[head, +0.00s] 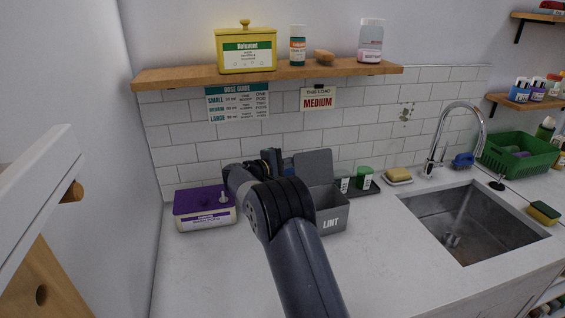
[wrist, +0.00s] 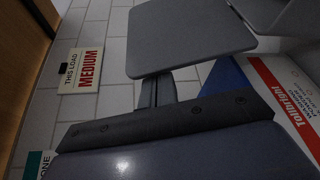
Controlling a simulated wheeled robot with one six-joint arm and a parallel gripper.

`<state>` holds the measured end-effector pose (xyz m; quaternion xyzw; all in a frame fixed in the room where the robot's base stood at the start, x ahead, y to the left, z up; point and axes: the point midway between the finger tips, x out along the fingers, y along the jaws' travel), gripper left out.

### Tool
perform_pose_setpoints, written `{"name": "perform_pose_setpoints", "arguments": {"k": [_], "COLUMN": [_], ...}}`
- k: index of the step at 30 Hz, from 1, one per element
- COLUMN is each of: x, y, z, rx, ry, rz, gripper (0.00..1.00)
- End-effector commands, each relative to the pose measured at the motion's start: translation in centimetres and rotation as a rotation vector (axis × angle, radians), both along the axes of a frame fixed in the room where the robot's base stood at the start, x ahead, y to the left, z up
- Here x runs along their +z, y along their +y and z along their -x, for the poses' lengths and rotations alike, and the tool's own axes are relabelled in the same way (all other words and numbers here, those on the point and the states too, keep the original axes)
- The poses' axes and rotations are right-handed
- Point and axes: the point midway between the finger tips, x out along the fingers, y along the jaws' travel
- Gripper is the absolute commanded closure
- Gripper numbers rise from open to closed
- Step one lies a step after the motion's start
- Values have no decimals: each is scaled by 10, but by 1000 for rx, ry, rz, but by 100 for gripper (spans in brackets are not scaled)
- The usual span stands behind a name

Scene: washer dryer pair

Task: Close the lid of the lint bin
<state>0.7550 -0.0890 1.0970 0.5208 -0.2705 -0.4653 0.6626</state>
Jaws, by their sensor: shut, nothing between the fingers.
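The grey lint bin (head: 333,217) stands on the counter, with "LINT" on its front. Its lid (head: 313,164) is open and stands up at the back. The lid also shows in the wrist view (wrist: 190,38) as a flat grey panel, just beyond my fingers. My gripper (wrist: 158,92) is shut and empty, with its fingertips close to the lid's edge; I cannot tell whether they touch. In the head view my arm hides the bin's left part and most of my gripper.
A purple-lidded tub (head: 205,207) stands left of the bin. A dark tray (head: 371,190) with a green-topped container (head: 364,178) is at its right. A red, white and blue "Tallbright" package (wrist: 285,95) is near my gripper. A wooden shelf (head: 180,76) runs above. The front counter is clear.

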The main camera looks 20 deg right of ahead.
Motion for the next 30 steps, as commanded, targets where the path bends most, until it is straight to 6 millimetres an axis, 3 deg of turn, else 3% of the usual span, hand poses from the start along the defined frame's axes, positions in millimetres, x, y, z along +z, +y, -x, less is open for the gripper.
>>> {"name": "perform_pose_setpoints", "arguments": {"k": [3,9,30], "x": [-1,-4,-7], "y": [-19,-34,-37], "z": [-8,-16,-14], "rx": [-2,0,1], "ry": [1,1,-37], "rz": [0,0,-3], "gripper": [100,100,100]}}
